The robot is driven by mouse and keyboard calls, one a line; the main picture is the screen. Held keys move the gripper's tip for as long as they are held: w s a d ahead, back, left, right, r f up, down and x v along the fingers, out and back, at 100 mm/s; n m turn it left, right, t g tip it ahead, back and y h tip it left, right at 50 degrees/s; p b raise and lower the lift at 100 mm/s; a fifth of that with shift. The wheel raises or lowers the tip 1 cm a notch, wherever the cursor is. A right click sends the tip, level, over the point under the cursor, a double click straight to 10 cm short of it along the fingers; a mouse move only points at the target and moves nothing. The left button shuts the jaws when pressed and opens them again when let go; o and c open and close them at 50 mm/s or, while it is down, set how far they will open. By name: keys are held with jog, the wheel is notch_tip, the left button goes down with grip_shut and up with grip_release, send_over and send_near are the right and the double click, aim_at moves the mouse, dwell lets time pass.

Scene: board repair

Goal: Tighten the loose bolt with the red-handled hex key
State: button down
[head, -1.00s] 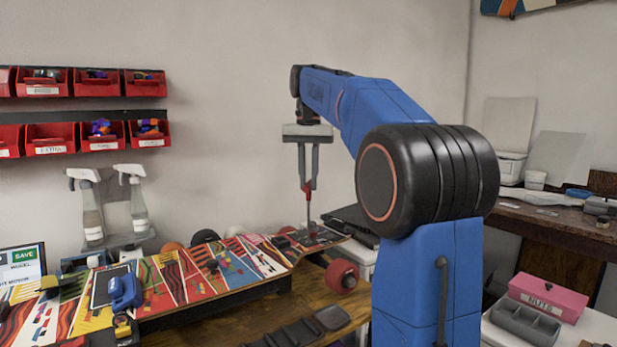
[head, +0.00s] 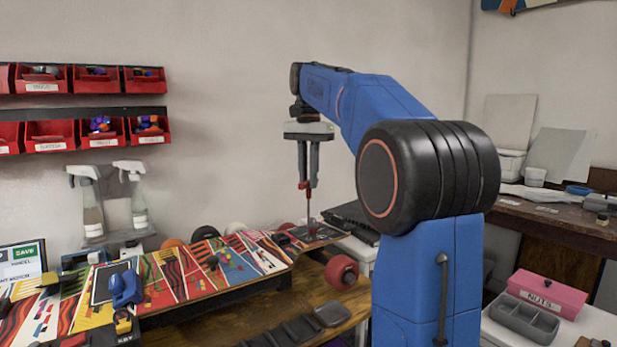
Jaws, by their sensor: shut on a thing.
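My gripper (head: 308,187) points straight down over the right end of the skateboard deck (head: 224,256). It is shut on the red-handled hex key (head: 307,196). The key's red handle sits between the fingers and its thin shaft points down to the dark end of the deck. The shaft's tip is at or just above the deck; I cannot tell whether it touches a bolt. The loose bolt is too small to make out.
A blue clamp (head: 126,289) sits on the deck's left part. A black tool tray (head: 285,334) lies on the wooden bench in front. Spray bottles (head: 134,200) stand behind the deck. A pink box (head: 547,292) and grey tray (head: 524,319) are at the right.

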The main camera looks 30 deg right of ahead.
jog(key=shift+m, duration=0.3)
jog(key=m, duration=0.3)
jog(key=shift+m, duration=0.3)
jog(key=shift+r, duration=0.1)
jog(key=shift+r, duration=2.4)
jog(key=shift+s, duration=0.1)
